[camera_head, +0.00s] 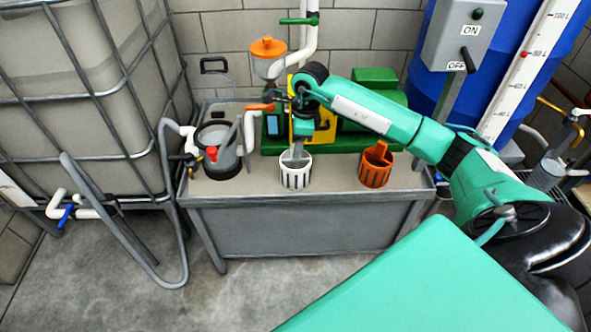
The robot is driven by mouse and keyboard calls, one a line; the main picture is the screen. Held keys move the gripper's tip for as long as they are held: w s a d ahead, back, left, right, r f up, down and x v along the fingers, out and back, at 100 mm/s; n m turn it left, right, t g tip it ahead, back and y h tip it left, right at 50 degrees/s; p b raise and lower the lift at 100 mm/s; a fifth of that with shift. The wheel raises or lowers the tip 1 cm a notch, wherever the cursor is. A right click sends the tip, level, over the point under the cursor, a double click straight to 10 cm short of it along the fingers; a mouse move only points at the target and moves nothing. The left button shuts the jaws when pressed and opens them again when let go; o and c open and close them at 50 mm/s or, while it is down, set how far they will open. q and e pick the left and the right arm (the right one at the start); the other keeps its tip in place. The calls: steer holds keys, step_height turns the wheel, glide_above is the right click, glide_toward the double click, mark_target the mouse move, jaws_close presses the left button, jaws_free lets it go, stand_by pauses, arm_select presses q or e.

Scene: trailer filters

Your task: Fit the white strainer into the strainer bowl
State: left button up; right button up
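The white strainer (295,176), a slotted basket, stands upright at the front of the grey bench, left of the middle. My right gripper (297,154) reaches down over it from the right, with its grey fingertips at the basket's upper rim. Whether the fingers are closed on the strainer is too small to tell. My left gripper is not in view.
An orange strainer (375,170) stands right of the white one. A green pump (376,95) is behind my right forearm. A clear cup with an orange cap (268,47) rises at the back. The bench (290,207) is clear between the bowl and white strainer.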

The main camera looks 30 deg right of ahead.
mark_target(296, 164)
steer(key=f, duration=0.2)
steer(key=shift+w+a+f, duration=0.15)
steer(key=shift+a+f, duration=0.05)
steer(key=shift+f, duration=0.15)
steer(key=shift+c, duration=0.4)
jaws_close()
steer(key=shift+r, duration=0.15)
